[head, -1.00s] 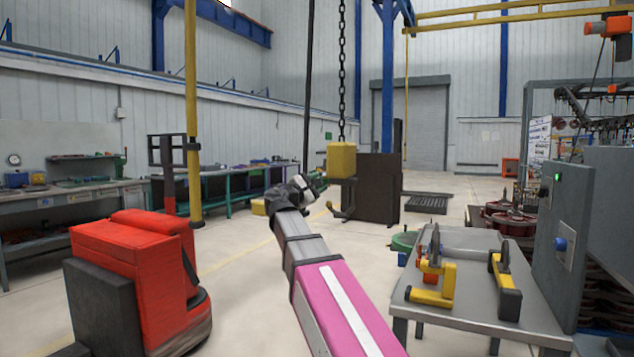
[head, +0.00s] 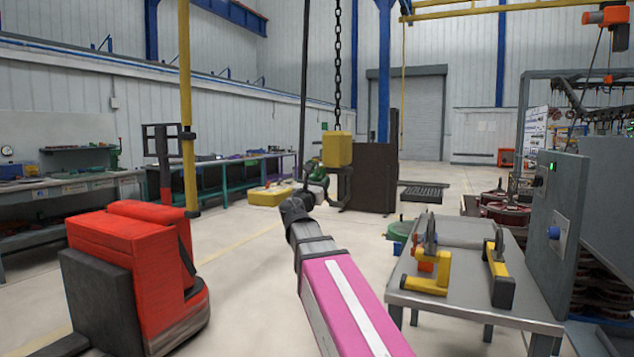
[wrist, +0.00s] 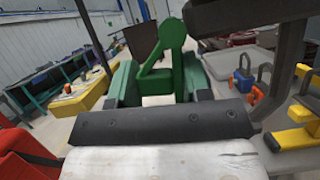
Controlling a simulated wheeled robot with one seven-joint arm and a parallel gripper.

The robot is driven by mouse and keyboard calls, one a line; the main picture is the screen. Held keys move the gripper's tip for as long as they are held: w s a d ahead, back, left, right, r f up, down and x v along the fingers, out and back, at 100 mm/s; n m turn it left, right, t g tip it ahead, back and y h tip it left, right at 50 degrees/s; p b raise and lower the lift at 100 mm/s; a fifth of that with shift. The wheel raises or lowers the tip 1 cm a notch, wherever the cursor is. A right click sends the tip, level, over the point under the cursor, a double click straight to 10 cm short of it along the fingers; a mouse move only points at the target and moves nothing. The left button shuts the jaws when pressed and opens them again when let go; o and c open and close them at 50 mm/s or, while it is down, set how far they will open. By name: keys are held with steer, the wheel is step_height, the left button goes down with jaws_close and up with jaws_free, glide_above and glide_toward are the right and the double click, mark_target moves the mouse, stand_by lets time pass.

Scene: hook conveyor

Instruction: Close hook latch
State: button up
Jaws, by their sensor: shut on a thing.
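The yellow hook block (head: 338,149) hangs from a dark chain right of the middle in the head view. The hook beneath it is small and partly lost against the dark cabinet. My gripper (head: 318,178) is at the lower left side of the block, small and partly hidden by my own wrist. In the wrist view, green finger parts of my gripper (wrist: 160,88) stand left and right. A green lever-shaped latch (wrist: 165,62) with a round top stands between them, and the gripper is shut on it. Its exact contact and whether it meets the hook tip are unclear.
A red pallet truck (head: 130,255) stands front left beside a yellow post (head: 187,110). A grey table (head: 465,300) with yellow tools stands right, beside a control cabinet (head: 555,215). A dark cabinet (head: 375,185) stands behind the hook. The floor between is open.

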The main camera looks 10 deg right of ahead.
steer(key=shift+w+n+t+y, duration=0.1)
steer(key=shift+n+t+y, duration=0.2)
steer(key=shift+n, duration=0.6)
steer(key=o, duration=0.7)
steer(key=shift+o, duration=0.2)
steer(key=shift+f, duration=0.1)
steer(key=shift+s, duration=0.2)
steer(key=v, duration=1)
steer(key=shift+s+a, duration=0.15)
steer(key=shift+a, duration=0.05)
steer(key=shift+f, duration=0.15)
